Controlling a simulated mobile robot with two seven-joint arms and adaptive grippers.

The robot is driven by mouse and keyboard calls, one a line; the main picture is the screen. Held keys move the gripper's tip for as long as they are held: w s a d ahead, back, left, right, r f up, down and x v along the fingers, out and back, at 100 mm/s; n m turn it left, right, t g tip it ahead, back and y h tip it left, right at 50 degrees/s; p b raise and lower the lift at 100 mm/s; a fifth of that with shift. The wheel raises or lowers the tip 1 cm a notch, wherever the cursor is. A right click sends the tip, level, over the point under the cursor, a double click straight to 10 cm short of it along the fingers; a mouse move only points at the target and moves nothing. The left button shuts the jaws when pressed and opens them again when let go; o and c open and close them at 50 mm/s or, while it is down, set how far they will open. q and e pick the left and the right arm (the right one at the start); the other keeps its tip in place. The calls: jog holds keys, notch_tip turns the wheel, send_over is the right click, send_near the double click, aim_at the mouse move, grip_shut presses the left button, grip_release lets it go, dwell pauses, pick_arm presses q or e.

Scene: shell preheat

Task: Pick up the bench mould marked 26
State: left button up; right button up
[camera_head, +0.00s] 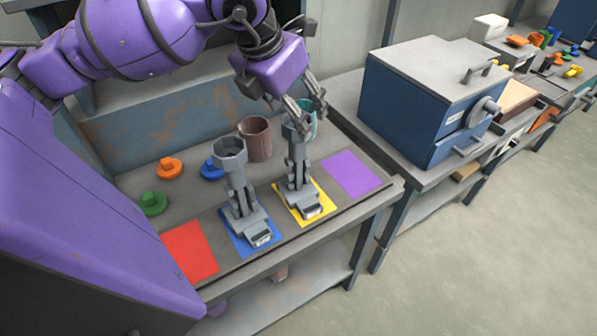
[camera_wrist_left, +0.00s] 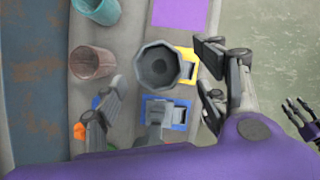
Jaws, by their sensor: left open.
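Two grey moulds with tall stems and label plates stand on the bench. One mould (camera_head: 298,180) is on the yellow square, the other (camera_head: 239,190) on the blue square. I cannot read the number on either plate. My left gripper (camera_head: 307,112) is open around the top of the yellow-square mould, its fingers apart. In the left wrist view that mould's octagonal cup (camera_wrist_left: 164,66) lies between the left gripper's fingers (camera_wrist_left: 160,76), with nothing visibly gripped. The blue-square mould (camera_wrist_left: 163,116) is lower in that view. Dark fingers, apparently my right gripper (camera_wrist_left: 300,116), show at its right edge.
A brown cup (camera_head: 255,140) and a teal cup (camera_head: 308,122) stand behind the moulds. Orange (camera_head: 169,168), blue (camera_head: 212,168) and green (camera_head: 152,203) pieces lie at the left. The red (camera_head: 189,251) and purple (camera_head: 351,174) squares are bare. A blue oven (camera_head: 410,110) stands right.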

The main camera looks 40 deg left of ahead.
pick_arm(q)
jog(key=shift+f, duration=0.5)
jog(key=x, duration=0.4)
jog(key=shift+w+a+f, duration=0.1)
jog(key=shift+a, duration=0.15)
jog(key=shift+c, duration=0.5)
grip_shut()
